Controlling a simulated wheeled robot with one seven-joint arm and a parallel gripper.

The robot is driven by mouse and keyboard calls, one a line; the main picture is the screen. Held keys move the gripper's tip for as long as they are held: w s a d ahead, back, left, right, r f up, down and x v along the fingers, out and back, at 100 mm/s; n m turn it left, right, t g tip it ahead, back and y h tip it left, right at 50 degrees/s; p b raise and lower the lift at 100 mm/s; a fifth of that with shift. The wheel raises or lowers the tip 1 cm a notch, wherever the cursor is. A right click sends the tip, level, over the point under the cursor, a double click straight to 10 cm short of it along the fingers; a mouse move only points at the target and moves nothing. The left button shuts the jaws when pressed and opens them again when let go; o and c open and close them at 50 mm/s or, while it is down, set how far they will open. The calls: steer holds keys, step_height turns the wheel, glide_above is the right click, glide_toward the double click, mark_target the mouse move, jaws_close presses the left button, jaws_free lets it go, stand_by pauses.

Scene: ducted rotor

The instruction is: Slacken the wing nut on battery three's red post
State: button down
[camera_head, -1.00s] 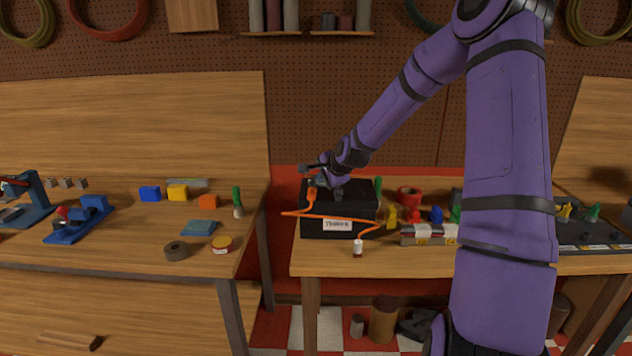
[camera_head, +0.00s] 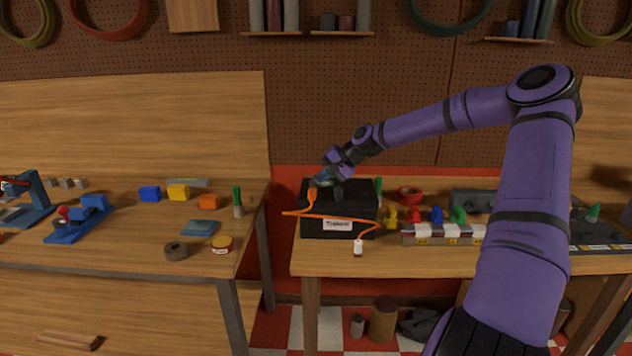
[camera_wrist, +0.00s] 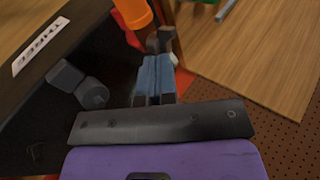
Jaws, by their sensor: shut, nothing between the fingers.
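Battery three is a black box (camera_head: 312,226) with a white label on its front, on the right bench. The label reads "THREE" in the wrist view (camera_wrist: 40,47). An orange boot (camera_head: 312,196) with an orange cable stands at the battery's left top; the boot also shows in the wrist view (camera_wrist: 132,12). A dark grey stub (camera_wrist: 80,85) sits on the battery top beside my fingers. My gripper (camera_head: 320,183) is shut and empty, its tips close to the boot; it also shows in the wrist view (camera_wrist: 160,42). I cannot make out the red post or its wing nut.
The orange cable (camera_head: 335,216) crosses the battery's front and ends in a white-tipped plug (camera_head: 358,246) near the bench edge. A green-handled tool (camera_head: 378,186) stands at the battery's right. Small coloured pieces and a red ring (camera_head: 410,194) lie further right. A gap separates the two benches.

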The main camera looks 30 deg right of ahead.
steer(key=n+g+y, duration=0.1)
steer(key=n, duration=0.1)
steer(key=w+n+g, duration=0.1)
steer(key=shift+d+n+y, duration=0.15)
steer(key=shift+n+y, duration=0.25)
steer(key=shift+w, duration=0.2)
steer(key=shift+a, duration=0.2)
stand_by(0.5)
